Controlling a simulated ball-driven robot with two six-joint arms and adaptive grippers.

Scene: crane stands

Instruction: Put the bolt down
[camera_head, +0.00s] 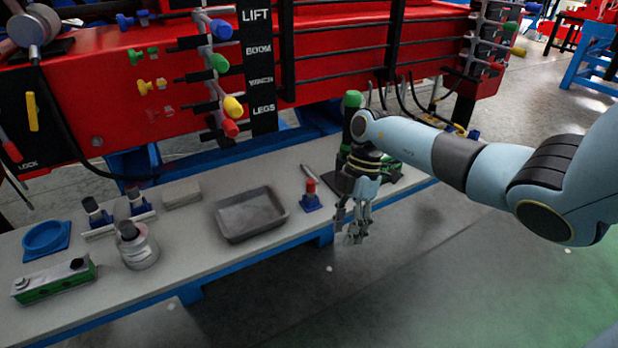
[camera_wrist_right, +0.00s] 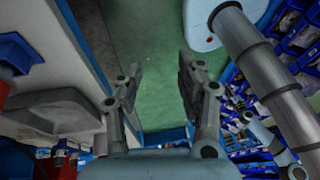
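My right gripper (camera_head: 355,225) hangs fingers down at the front edge of the bench, right of the grey tray. In the right wrist view the fingers of this gripper (camera_wrist_right: 158,80) are apart, with only floor showing between them. No bolt shows in the gripper. A short grey metal piece (camera_head: 309,172) lies on the bench behind a red-topped blue piece (camera_head: 311,198); I cannot tell whether either is the bolt. My left gripper is out of view.
The red crane frame (camera_head: 160,100) with levers stands behind. Open floor lies in front.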

